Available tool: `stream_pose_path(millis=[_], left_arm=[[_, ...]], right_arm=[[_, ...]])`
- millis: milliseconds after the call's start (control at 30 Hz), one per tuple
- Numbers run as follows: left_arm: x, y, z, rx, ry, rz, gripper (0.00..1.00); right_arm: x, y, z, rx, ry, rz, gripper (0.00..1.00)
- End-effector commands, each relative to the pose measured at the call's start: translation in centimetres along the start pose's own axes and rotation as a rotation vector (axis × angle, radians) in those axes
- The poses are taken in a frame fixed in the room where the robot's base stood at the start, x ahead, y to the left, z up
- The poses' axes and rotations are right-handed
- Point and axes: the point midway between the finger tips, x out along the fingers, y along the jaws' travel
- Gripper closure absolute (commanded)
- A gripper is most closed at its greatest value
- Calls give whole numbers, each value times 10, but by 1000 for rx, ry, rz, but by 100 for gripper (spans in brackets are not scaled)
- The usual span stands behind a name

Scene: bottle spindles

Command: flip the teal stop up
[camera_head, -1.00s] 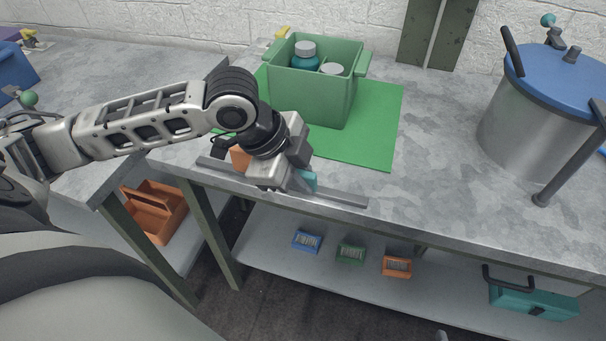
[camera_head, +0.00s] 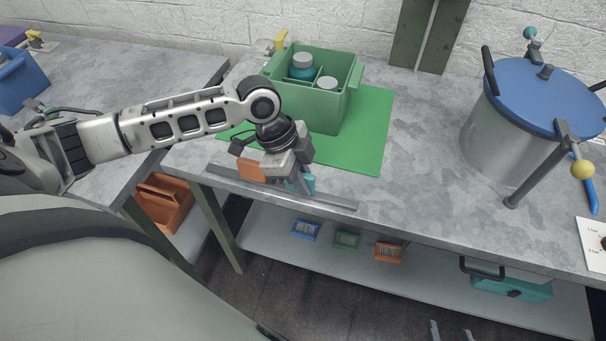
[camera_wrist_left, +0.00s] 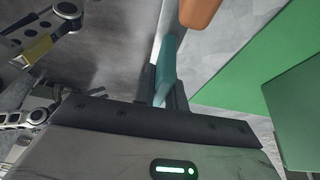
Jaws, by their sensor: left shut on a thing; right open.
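The teal stop (camera_head: 308,184) sits on the grey rail (camera_head: 335,203) along the front edge of the workbench. My left gripper (camera_head: 299,186) is shut on it from above. In the left wrist view the teal stop (camera_wrist_left: 167,62) shows as a narrow bar between the two dark fingers (camera_wrist_left: 165,92). The gripper hides part of it, so its exact tilt is hard to tell. An orange stop (camera_head: 251,171) is on the same rail, to the left of my gripper. Two grey fingertips of my right gripper (camera_head: 451,332) show apart and empty at the bottom edge.
A green crate (camera_head: 318,105) with bottles stands on a green mat (camera_head: 368,150) behind the rail. A steel pot (camera_head: 495,140) with a blue lid is at right. Small blue, green and orange boxes and a teal case (camera_head: 510,289) are on the lower shelf.

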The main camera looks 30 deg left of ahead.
Motion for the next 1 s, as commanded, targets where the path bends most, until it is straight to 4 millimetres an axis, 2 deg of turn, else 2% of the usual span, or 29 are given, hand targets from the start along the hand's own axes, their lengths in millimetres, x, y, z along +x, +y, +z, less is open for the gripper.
stream_pose_path(millis=[67, 100, 167, 433, 567, 767, 1000], left_arm=[[0, 0, 0, 0, 1, 1, 100], [0, 0, 0, 0, 1, 1, 79], [0, 0, 0, 0, 1, 0, 65], [-1, 0, 0, 0, 1, -1, 65], [-9, -1, 0, 1, 0, -4, 65], [-47, -1, 1, 2, -2, -6, 65], [-106, -1, 0, 1, -2, -6, 65]], right_arm=[[0, 0, 0, 0, 0, 0, 50], [0, 0, 0, 1, 0, 0, 50], [0, 0, 0, 1, 0, 0, 50], [0, 0, 0, 1, 0, 0, 50], [0, 0, 0, 1, 0, 0, 50], [1, 0, 0, 1, 1, -1, 50], [1, -1, 0, 2, 4, -2, 50]])
